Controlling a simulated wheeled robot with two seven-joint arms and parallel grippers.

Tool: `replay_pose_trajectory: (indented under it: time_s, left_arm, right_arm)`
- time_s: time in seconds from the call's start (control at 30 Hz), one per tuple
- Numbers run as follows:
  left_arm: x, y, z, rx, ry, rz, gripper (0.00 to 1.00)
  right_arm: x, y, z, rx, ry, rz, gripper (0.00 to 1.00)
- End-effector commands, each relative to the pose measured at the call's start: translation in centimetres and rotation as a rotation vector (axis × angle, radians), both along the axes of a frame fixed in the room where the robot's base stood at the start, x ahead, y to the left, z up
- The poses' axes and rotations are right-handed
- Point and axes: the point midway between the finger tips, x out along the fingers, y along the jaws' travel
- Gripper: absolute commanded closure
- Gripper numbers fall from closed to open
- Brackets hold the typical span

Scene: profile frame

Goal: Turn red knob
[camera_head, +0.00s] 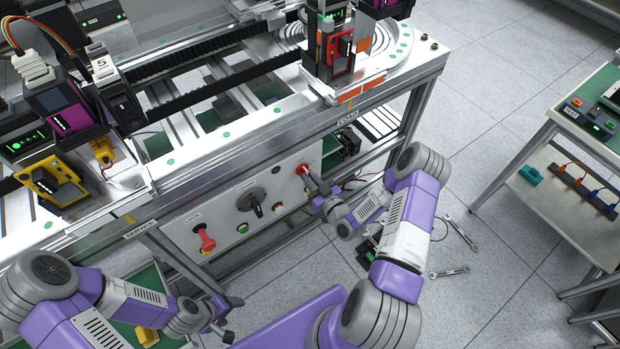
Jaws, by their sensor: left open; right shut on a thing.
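A white control panel (222,218) on the front of the machine frame carries several controls. A red knob (303,169) sits at its upper right, partly covered by my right gripper (309,177), which is shut on it. A black rotary switch (251,202) is in the middle. My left gripper (224,328) is open and empty at the bottom, below and apart from the panel.
The machine frame's metal edge (235,150) runs above the panel. Wrenches (449,272) lie on the tiled floor right of my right arm. A table (590,150) with small devices stands at the right. The floor between is mostly clear.

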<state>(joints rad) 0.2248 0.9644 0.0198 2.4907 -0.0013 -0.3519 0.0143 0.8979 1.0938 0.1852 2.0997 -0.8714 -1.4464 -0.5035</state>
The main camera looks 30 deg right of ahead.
Motion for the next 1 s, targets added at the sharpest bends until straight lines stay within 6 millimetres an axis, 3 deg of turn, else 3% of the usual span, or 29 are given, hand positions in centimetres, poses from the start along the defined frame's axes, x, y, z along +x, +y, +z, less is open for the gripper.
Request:
replay_pose_trajectory:
  time_s: [0.03,0.2,0.57,1.0]
  left_arm:
    - [0.0,0.0,0.0,0.000,0.000,0.000,0.31]
    - [0.0,0.0,0.0,0.000,0.000,0.000,0.31]
    - [0.0,0.0,0.2,0.000,0.000,0.000,0.31]
    - [0.0,0.0,1.3,0.000,0.000,0.000,0.31]
  right_arm:
    - [0.0,0.0,0.0,-0.003,0.001,0.001,0.83]
    - [0.0,0.0,0.0,-0.002,0.001,0.001,0.58]
    - [-0.7,-0.1,0.0,-0.001,0.003,0.000,0.58]
    - [-7.1,-0.6,0.0,0.000,0.002,-0.001,0.58]
